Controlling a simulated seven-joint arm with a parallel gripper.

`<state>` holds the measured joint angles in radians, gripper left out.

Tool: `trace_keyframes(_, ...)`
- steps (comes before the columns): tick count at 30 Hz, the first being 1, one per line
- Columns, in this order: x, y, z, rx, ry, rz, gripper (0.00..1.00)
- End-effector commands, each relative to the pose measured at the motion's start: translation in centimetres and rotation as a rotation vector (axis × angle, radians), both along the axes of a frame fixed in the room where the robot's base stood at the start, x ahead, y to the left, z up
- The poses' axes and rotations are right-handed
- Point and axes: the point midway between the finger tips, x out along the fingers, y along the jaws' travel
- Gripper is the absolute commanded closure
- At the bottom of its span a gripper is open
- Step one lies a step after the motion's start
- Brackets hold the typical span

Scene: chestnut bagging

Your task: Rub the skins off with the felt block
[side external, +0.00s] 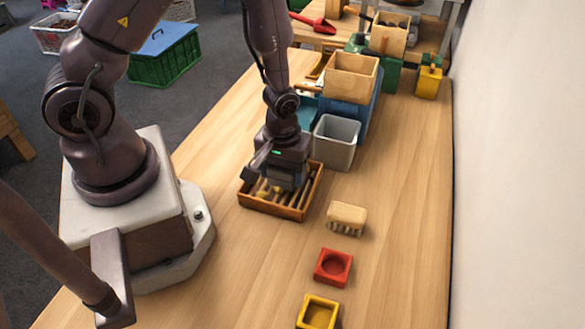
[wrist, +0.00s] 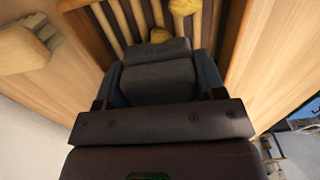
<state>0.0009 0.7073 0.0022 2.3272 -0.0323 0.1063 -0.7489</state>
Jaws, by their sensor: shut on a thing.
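My gripper (side external: 284,172) is low over a slatted wooden tray (side external: 272,208) on the bench, pointing down. In the wrist view my gripper (wrist: 155,78) is shut on the dark grey felt block (wrist: 158,52), which sits between its two bluish fingers. The slats of the tray (wrist: 112,18) run ahead of the block. A yellow chestnut (wrist: 184,6) lies on the slats, and another yellow piece (wrist: 160,35) shows just beyond the block's edge. The underside of the block is hidden, so I cannot tell whether it touches a chestnut.
A wooden brush (side external: 347,215) lies right of the tray, with a red dish (side external: 333,266) and a yellow dish (side external: 318,313) nearer the camera. A grey bin (side external: 336,140) stands close behind the tray, and a wooden box (side external: 350,77) farther back. The bench's right side is clear.

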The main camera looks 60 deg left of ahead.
Motion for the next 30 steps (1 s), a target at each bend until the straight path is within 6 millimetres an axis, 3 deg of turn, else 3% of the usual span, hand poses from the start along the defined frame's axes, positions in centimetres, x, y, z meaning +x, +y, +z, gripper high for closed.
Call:
trace_keyframes(9, -2.2, 2.3, 0.0, 0.001, 0.003, 0.006, 0.72)
trace_keyframes(19, -4.5, 0.1, 0.0, 0.002, 0.009, 0.003, 0.72)
trace_keyframes(30, -1.8, -2.3, 0.3, 0.002, -0.001, 0.002, 0.72)
